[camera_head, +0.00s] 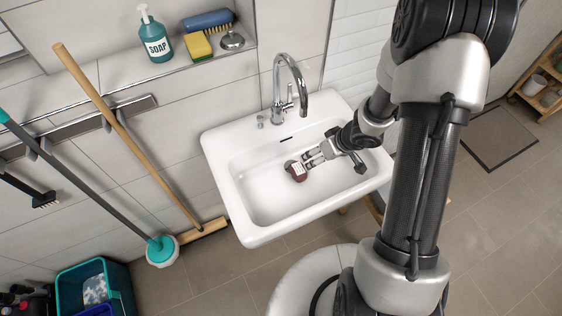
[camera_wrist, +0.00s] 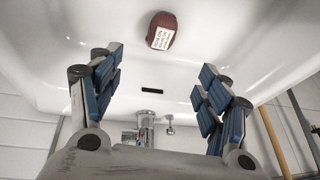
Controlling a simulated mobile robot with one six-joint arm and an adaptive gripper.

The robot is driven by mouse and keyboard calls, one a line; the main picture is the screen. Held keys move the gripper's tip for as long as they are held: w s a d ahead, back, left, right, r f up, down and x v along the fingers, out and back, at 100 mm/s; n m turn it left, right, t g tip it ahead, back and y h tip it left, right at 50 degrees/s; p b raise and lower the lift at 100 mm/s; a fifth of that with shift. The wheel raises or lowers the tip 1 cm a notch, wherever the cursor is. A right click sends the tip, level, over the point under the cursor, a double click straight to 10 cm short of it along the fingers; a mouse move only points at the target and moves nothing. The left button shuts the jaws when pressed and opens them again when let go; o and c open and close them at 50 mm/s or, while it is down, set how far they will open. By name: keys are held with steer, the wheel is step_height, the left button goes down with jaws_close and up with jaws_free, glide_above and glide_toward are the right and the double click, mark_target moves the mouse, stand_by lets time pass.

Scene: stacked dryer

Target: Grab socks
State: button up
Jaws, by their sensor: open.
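The socks (camera_head: 297,171) show as a small dark red bundle with a white printed label. They lie in the basin of the white sink (camera_head: 225,170). In the wrist view the socks (camera_wrist: 161,31) are at the top middle, beyond the fingertips, with the label facing me. My gripper (camera_head: 309,158) reaches into the basin from the right, close beside the socks. In the wrist view my gripper (camera_wrist: 162,75) has its blue-padded fingers spread wide, with nothing between them. I cannot tell from these views the exact gap between the fingertips and the socks.
A chrome faucet (camera_head: 289,90) arches over the sink's back edge, and the basin walls surround my gripper. A shelf behind holds a soap bottle (camera_head: 155,38), a yellow sponge (camera_head: 198,46) and a brush (camera_head: 208,20). A broom (camera_head: 125,135) and mop lean at the left.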

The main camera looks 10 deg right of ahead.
steer(key=b, duration=0.8)
glide_toward(300, 170)
steer(key=x, duration=0.5)
steer(key=shift+w+a+f, duration=0.1)
steer(key=shift+f, duration=0.1)
steer(key=b+x, duration=0.3)
steer(key=x, duration=0.2)
steer(key=shift+f, duration=0.15)
steer(key=shift+c, duration=0.5)
steer(key=c, duration=1.2)
